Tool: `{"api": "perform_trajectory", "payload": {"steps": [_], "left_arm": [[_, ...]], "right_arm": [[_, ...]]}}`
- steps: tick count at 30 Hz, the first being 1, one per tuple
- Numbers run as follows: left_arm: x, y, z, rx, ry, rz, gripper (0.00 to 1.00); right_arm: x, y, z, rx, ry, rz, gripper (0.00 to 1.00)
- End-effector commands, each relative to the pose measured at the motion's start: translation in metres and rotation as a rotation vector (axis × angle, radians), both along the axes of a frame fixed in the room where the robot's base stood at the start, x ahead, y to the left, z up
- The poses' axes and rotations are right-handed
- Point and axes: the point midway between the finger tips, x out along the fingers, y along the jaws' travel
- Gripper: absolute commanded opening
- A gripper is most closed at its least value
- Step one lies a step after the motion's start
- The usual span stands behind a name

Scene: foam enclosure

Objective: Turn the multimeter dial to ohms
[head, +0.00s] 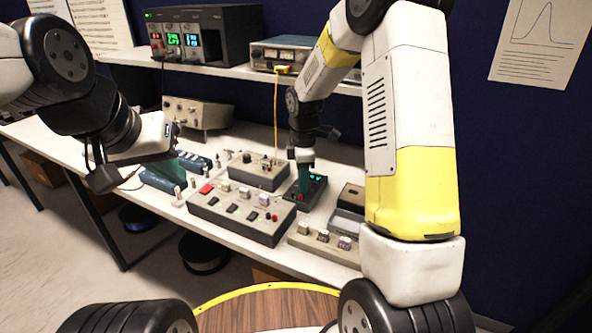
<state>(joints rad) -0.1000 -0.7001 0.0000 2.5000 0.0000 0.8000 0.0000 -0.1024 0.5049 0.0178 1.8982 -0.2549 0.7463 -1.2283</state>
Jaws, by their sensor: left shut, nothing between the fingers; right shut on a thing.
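The multimeter (317,192) seems to be the small dark box with red and green details on the bench, right of the centre. My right gripper (304,180) comes down on it from above with teal fingers. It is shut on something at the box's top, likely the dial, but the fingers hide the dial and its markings.
A knobbed strip (322,245) lies at the front right. A yellow cable (276,115) hangs from the shelf (225,72).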

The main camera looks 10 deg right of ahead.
Motion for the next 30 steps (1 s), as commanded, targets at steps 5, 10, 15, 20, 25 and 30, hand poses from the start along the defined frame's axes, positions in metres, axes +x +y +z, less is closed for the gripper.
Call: {"api": "perform_trajectory", "payload": {"steps": [5,10,15,20,25,30], "left_arm": [[0.0,0.0,0.0,0.0,0.0,0.0,0.0],[0.0,0.0,0.0,0.0,0.0,0.0,0.0],[0.0,0.0,0.0,0.0,0.0,0.0,0.0],[0.0,0.0,0.0,0.0,0.0,0.0,0.0],[0.0,0.0,0.0,0.0,0.0,0.0,0.0],[0.0,0.0,0.0,0.0,0.0,0.0,0.0]], "right_arm": [[0.0006,0.0,0.0005,0.0,-0.002,-0.044,0.0],[0.0007,0.0,0.0005,0.0,-0.002,-0.14,0.0],[0.0009,0.0004,0.0006,0.001,-0.002,-0.283,0.0],[0.0011,0.0005,0.0007,0.001,-0.002,-0.435,0.0],[0.0013,0.0006,0.0008,0.001,-0.002,-0.596,0.0],[0.0015,0.0006,0.0009,0.001,-0.003,-0.757,0.0]]}}
